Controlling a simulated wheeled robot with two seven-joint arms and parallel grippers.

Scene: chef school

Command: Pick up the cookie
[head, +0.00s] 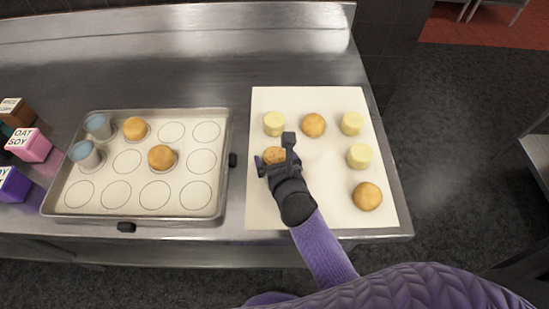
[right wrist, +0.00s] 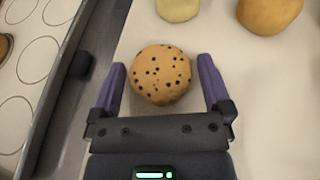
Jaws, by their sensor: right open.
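A round golden cookie with dark chips (right wrist: 160,75) lies on the white sheet (head: 320,213) at its left part. In the right wrist view it sits between and slightly ahead of the two purple fingers of my right gripper (right wrist: 166,88), with a small gap on each side. In the head view the cookie (head: 275,155) is partly hidden behind my right gripper (head: 275,155), which is open and holds nothing. My left gripper is in neither view.
Plain golden buns (head: 313,125) and pale yellow cylinders (head: 351,123) stand on the sheet. Left is a metal tray (head: 222,150) with printed circles, two golden rounds (head: 161,156) and two blue-topped cups (head: 86,154). Cartons (head: 28,144) stand at far left. The counter behind is clear.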

